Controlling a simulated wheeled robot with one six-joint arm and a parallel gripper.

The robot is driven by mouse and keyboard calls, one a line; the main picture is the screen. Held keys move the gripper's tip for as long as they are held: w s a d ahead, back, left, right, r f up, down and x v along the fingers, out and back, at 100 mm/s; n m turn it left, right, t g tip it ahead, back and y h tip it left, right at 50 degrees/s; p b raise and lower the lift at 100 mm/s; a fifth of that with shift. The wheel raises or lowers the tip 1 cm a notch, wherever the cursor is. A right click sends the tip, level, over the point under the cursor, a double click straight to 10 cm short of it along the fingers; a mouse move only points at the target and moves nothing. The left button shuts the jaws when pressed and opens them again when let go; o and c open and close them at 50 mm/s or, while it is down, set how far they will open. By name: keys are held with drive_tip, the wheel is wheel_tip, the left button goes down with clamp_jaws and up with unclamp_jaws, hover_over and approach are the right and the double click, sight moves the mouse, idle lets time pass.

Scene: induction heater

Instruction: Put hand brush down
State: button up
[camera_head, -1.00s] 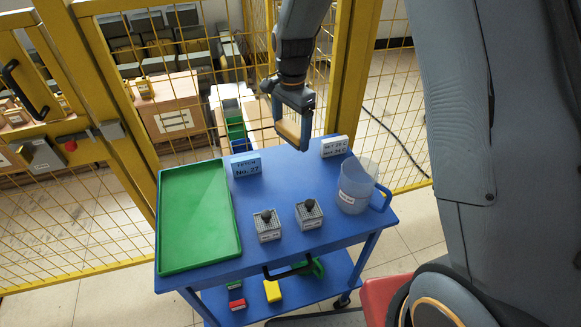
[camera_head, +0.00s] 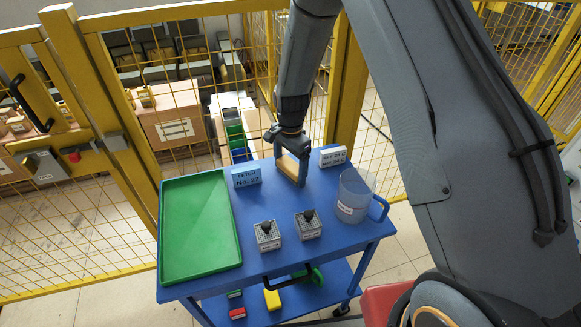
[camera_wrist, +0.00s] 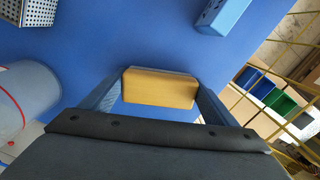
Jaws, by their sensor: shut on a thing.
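The hand brush shows as a tan wooden block in the wrist view (camera_wrist: 158,88), held between the two fingers of my gripper (camera_wrist: 160,95). In the head view my gripper (camera_head: 291,172) points down over the far part of the blue cart top, between the two label blocks. The brush (camera_head: 288,165) shows there as a small tan patch, partly covered by the gripper. Its underside is hidden, and I cannot tell whether it touches the cart top (camera_head: 270,200).
A green tray (camera_head: 240,262) lies on the cart's left. A blue label block (camera_head: 246,177) and a white one (camera_head: 333,156) stand at the back. Two perforated boxes (camera_head: 268,240) (camera_head: 308,228) and a clear beaker (camera_head: 354,198) stand in front. Yellow mesh fencing (camera_head: 170,100) rises behind.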

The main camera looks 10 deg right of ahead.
sight(290, 165)
drive_tip(key=shift+f, duration=0.15)
drive_tip(key=o, duration=1.2)
wheel_tip(290, 165, up, 11)
drive_tip(key=b, duration=0.3)
drive_tip(key=shift+w+d, duration=0.1)
drive_tip(key=s+d+r+n, duration=0.1)
drive_tip(key=s+d+n, duration=0.2)
drive_tip(key=s, duration=0.4)
drive_tip(key=s+d+r+n, duration=0.2)
drive_tip(key=s+d+n, duration=0.2)
drive_tip(key=s, duration=0.3)
drive_tip(key=s+d+r+n+t, duration=0.1)
drive_tip(key=s+d+n, duration=0.3)
drive_tip(key=s, duration=0.4)
drive_tip(key=shift+d+r+b, duration=0.3)
drive_tip(key=shift+d+r, duration=0.3)
drive_tip(key=shift+w, duration=0.1)
